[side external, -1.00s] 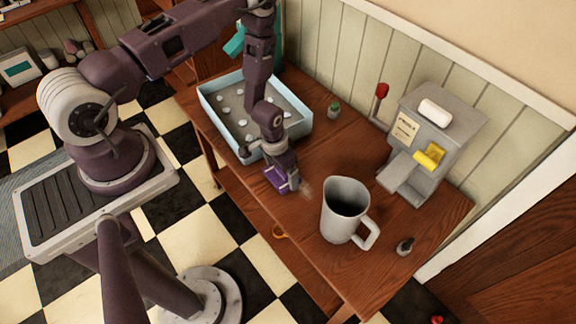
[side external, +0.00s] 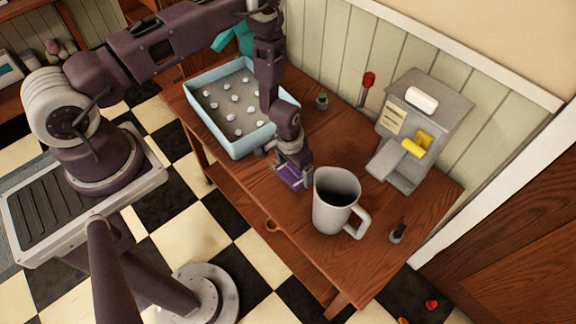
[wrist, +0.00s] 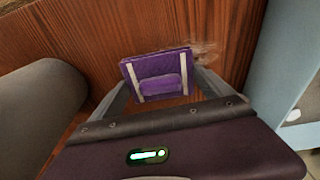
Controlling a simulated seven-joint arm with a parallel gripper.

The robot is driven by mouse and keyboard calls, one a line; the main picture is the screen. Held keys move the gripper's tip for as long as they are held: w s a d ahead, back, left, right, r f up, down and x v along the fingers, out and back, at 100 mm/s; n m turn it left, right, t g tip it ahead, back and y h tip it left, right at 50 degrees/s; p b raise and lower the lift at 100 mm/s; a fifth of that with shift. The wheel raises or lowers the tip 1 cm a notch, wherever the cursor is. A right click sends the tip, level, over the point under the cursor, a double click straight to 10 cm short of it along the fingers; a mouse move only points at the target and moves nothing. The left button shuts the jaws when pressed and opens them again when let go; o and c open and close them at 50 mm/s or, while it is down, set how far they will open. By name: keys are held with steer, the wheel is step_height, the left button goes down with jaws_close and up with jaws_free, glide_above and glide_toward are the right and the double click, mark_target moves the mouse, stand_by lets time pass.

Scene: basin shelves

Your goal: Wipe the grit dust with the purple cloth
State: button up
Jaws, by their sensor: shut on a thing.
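My gripper (side external: 291,182) is shut on the purple cloth (side external: 287,174), low over the wooden table between the basin and the grey mug. In the wrist view the cloth (wrist: 158,72) is a folded purple pad between the two fingers of my gripper (wrist: 160,90). It looks at or just above the tabletop; I cannot tell if it touches. A pale smudge of grit dust (wrist: 204,53) shows on the wood just beside the cloth, on its basin side. In the side view the gripper mostly hides the dust.
A grey mug (side external: 335,205) stands close to the right of my gripper. A light blue basin (side external: 238,147) with several pale lumps is behind left.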

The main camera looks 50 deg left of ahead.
steer(key=shift+d, duration=0.85)
steer(key=shift+s+r, duration=0.1)
steer(key=shift+s, duration=1.8)
steer(key=shift+s+r, duration=0.1)
steer(key=shift+r, duration=3.85)
step_height(320, 180, up, 13)
glide_above(289, 182)
steer(key=w+a, duration=0.3)
steer(key=a, duration=0.1)
steer(key=a+r, duration=0.1)
steer(key=r, duration=0.2)
steer(key=s+a+r, duration=0.1)
steer(key=a+r, duration=0.1)
steer(key=r, duration=0.1)
steer(key=s+a+r, duration=0.1)
steer(key=r, duration=0.2)
steer(key=shift+s+a+r, duration=0.2)
steer(key=shift+s+r, duration=0.05)
steer(key=shift+r, duration=0.15)
